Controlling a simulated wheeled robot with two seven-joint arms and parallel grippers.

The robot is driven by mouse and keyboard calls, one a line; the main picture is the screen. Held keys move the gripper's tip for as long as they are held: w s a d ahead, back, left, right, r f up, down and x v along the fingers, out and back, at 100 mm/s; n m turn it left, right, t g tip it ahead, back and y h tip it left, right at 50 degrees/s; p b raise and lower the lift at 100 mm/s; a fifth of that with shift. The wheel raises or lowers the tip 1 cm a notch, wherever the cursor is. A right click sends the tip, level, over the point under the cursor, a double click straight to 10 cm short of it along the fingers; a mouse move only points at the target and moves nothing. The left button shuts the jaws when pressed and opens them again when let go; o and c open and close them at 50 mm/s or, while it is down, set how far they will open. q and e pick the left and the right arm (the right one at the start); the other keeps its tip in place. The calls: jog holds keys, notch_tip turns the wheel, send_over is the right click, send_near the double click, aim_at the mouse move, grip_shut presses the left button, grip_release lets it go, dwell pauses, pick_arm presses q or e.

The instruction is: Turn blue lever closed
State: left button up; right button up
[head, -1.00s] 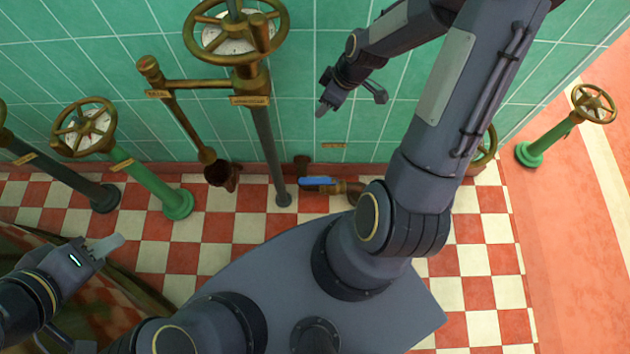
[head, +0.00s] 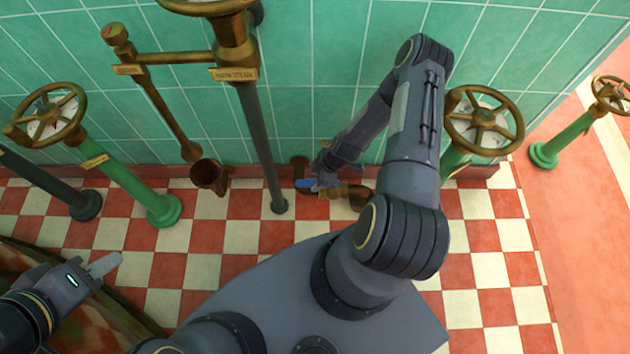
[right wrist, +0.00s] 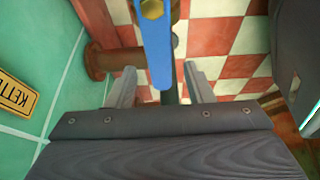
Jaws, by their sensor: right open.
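The blue lever (head: 304,184) sits on a low brass pipe near the foot of the green wall. Its left part shows in the head view, and my right gripper (head: 322,184) covers the rest. In the right wrist view the lever (right wrist: 154,48) runs from the top edge down between the two fingers of my right gripper (right wrist: 162,88). The fingers are open, with a gap on each side of the lever. My left gripper (head: 102,266) is at the lower left, away from the lever; its finger gap cannot be made out.
A grey steam pipe (head: 262,150) stands left of the lever. A brown funnel (head: 208,176) is further left. A green handwheel valve (head: 484,122) stands right of my right arm. A yellow plate (right wrist: 17,97) is on the wall. Checkered floor (head: 240,235) lies in front.

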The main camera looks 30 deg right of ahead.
jog(key=shift+x, duration=0.8)
grip_shut()
